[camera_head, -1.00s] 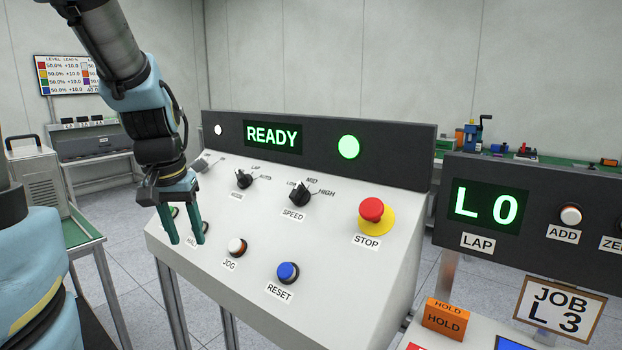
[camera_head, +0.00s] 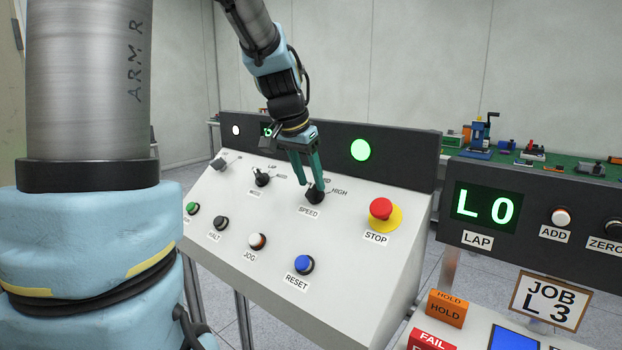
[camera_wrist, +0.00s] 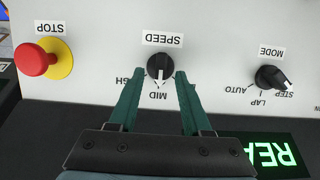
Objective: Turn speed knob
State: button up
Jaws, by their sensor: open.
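The black speed knob (camera_head: 315,194) sits on the sloped white panel above its SPEED label, and it also shows in the wrist view (camera_wrist: 160,67). In the wrist view its white pointer line faces the MID mark; the LOW mark is hidden and HIGH is partly covered by a finger. My gripper (camera_head: 309,184) has its teal fingers at the knob in the head view. In the wrist view my gripper (camera_wrist: 158,76) is open, with one fingertip on each side of the knob. I cannot tell whether the fingers touch it.
The red STOP button (camera_head: 381,209) is right of the speed knob, and the MODE knob (camera_head: 262,178) is left. The JOG button (camera_head: 257,241) and blue RESET button (camera_head: 304,264) lie below. The dark display strip (camera_head: 400,160) rises behind the panel.

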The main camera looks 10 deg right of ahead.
jog(key=shift+w+d+f, duration=0.15)
jog(key=shift+w+f, duration=0.05)
jog(key=shift+f, duration=0.45)
grip_shut()
